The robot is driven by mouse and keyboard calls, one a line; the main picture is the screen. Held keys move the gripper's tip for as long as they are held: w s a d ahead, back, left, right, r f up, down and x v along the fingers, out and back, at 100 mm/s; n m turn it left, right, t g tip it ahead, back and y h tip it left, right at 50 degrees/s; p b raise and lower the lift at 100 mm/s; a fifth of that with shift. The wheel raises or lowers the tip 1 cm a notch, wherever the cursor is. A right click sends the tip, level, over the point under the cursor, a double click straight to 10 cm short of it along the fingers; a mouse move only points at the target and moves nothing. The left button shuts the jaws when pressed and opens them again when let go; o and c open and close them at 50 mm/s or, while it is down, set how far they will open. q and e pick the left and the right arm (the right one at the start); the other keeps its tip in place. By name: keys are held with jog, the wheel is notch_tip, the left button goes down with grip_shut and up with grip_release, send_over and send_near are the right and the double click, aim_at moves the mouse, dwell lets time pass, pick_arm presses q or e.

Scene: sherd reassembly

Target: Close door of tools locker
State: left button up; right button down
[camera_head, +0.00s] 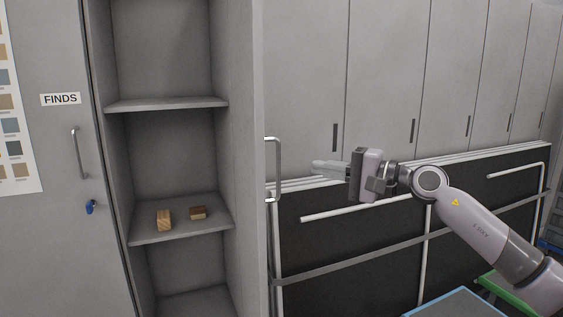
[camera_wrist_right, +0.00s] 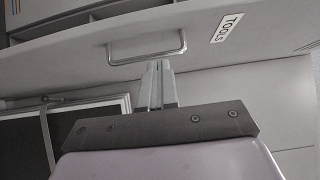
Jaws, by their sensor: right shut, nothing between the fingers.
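The tools locker (camera_head: 170,150) stands open in the head view, with its shelves showing. Its door (camera_head: 252,110) is swung out toward me and seen nearly edge-on. The door's handle (camera_head: 274,170) sticks out to the right; it also shows in the right wrist view (camera_wrist_right: 148,55), near a TOOLS label (camera_wrist_right: 228,27). My right gripper (camera_head: 318,167) is shut and empty, to the right of the handle on the door's outer side. In the right wrist view its fingertips (camera_wrist_right: 157,66) appear just below the handle; I cannot tell whether they touch. My left gripper is not in view.
Two small brown blocks (camera_head: 165,220) (camera_head: 198,213) lie on a locker shelf (camera_head: 150,237). A closed FINDS locker (camera_head: 60,140) with a blue key is at left. Dark panels (camera_head: 350,245) with white rails lean against grey lockers behind my right arm. A green-edged object (camera_head: 507,294) is at lower right.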

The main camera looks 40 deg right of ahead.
aim_at(264, 163)
jog(key=w+a+p, duration=0.5)
jog(key=w+a, duration=0.1)
jog(key=shift+w+a+p, duration=0.15)
jog(key=shift+w+p, duration=0.25)
dwell(0.3)
jog(key=shift+a, duration=0.15)
